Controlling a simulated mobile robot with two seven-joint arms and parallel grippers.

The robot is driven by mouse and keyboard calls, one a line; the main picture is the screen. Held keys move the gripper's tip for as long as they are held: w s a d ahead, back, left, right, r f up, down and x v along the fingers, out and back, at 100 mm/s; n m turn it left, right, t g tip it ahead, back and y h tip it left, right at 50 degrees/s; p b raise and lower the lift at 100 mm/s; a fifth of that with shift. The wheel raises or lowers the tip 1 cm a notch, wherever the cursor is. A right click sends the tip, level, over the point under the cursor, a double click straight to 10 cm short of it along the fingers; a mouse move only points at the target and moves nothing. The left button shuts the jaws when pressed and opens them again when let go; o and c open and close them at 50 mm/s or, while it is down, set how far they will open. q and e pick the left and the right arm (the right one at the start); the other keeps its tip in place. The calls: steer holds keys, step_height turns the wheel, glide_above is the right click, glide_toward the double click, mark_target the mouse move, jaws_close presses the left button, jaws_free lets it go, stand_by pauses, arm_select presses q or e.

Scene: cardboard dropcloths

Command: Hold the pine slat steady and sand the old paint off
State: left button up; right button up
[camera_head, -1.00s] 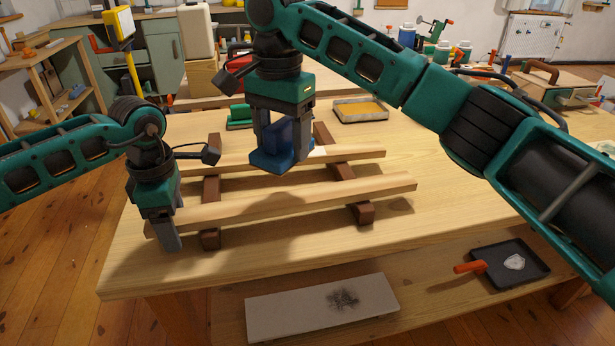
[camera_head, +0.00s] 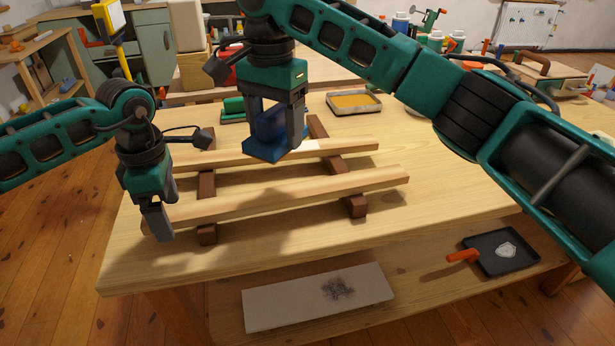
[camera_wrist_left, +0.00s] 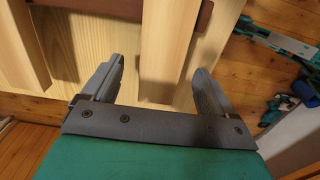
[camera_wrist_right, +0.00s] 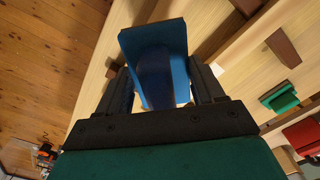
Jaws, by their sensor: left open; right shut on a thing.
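Two pale wooden slats lie across dark brown supports on the workbench. The near slat (camera_head: 300,193) has its left end at my left gripper (camera_head: 158,222). That gripper is open, and the slat runs between its fingers in the left wrist view (camera_wrist_left: 163,45); I cannot tell whether they touch. The far slat (camera_head: 345,148) has a small whitish patch near its middle. Contact with the slat is unclear. The block also shows in the right wrist view (camera_wrist_right: 160,50).
Brown supports (camera_head: 356,206) carry the slats. A tan-filled tray (camera_head: 354,103) and a green block (camera_head: 233,109) lie behind them. The lower shelf holds a grey board (camera_head: 300,300) and a dark tray (camera_head: 505,252). The bench's front right is clear.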

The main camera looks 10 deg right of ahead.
mark_target(274, 110)
arm_select(q)
steer(key=shift+r+p, duration=1.55)
steer(key=shift+r, duration=1.25)
arm_select(e)
steer(key=shift+r, duration=1.8)
arm_select(q)
steer(key=shift+s+f, duration=0.1)
arm_select(e)
steer(key=shift+s+f, duration=0.1)
